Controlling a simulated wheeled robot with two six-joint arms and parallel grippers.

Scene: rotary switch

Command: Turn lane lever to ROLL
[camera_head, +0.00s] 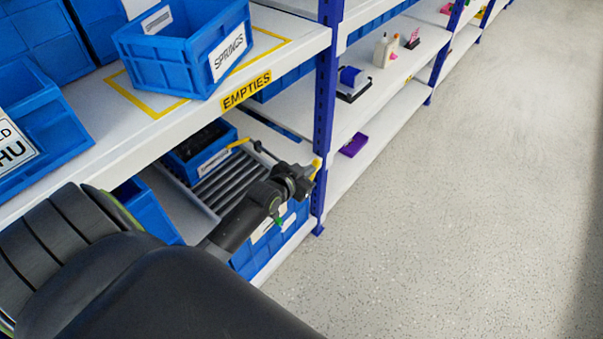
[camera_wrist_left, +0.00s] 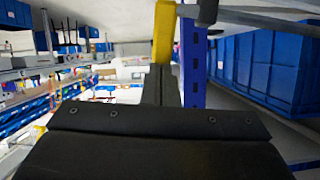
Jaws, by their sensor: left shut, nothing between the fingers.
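A small yellow lever handle (camera_head: 316,165) shows at the blue shelf post, right at the end of my left arm. In the left wrist view the yellow handle (camera_wrist_left: 163,35) stands upright just beyond my fingers, beside a grey joint. My left gripper (camera_head: 305,186) is shut and empty, close against the handle; I cannot tell whether they touch. It also shows as dark shut fingers in the left wrist view (camera_wrist_left: 160,72). The lever's base and any ROLL marking are hidden or too small to read. My right gripper is not in view.
A roller lane (camera_head: 222,184) with a blue bin (camera_head: 196,158) lies on the lower shelf behind my arm. The blue post (camera_head: 326,95) stands close to the gripper. Above is a shelf edge labelled EMPTIES (camera_head: 246,90) with a SPRINGS bin (camera_head: 185,55). The floor (camera_head: 450,200) at right is clear.

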